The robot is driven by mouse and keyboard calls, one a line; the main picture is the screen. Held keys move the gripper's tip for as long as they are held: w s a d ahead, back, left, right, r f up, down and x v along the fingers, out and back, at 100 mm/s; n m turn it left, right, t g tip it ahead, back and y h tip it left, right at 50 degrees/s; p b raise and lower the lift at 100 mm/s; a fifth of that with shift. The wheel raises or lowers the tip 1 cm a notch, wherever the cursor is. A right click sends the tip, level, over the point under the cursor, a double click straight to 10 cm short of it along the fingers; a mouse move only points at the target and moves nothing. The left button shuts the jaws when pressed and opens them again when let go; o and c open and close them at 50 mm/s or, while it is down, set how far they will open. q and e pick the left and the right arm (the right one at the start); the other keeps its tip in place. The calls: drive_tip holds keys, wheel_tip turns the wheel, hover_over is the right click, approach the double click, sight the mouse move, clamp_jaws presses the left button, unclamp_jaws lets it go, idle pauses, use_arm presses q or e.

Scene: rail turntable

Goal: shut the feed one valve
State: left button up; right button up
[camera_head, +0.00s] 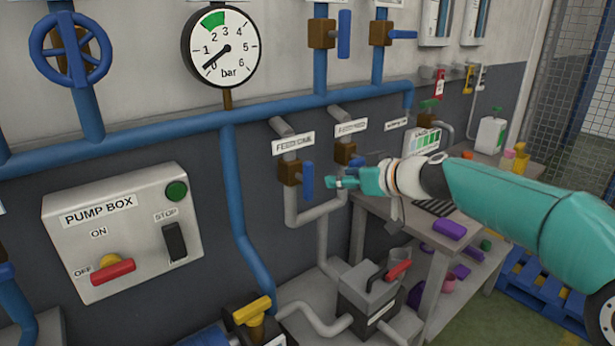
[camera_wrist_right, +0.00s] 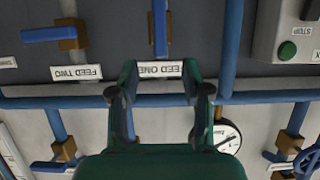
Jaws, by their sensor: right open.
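The feed one valve (camera_head: 290,172) is a brass body under the FEED ONE label (camera_head: 293,143). Its blue handle (camera_head: 308,182) hangs straight down, in line with the grey pipe. In the right wrist view, which is upside down, this handle (camera_wrist_right: 160,26) also runs along its pipe. My right gripper (camera_head: 336,182) is open and empty, just right of the handle in the head view, apart from it in the picture. In the wrist view its fingers (camera_wrist_right: 160,78) frame the FEED ONE label, with the handle beyond them. My left gripper is not in view.
The feed two valve (camera_head: 345,153) is close by, partly behind my right gripper; its handle (camera_wrist_right: 45,34) lies across its pipe. A pump box (camera_head: 120,235), a gauge (camera_head: 222,47) and blue pipes are at left. A workbench (camera_head: 375,209) stands below my arm.

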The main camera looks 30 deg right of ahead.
sight(311, 179)
drive_tip(key=p+x, duration=0.3)
drive_tip(key=x, duration=1)
drive_tip(key=shift+w+f, duration=0.1)
drive_tip(key=shift+f, duration=0.1)
clamp_jaws()
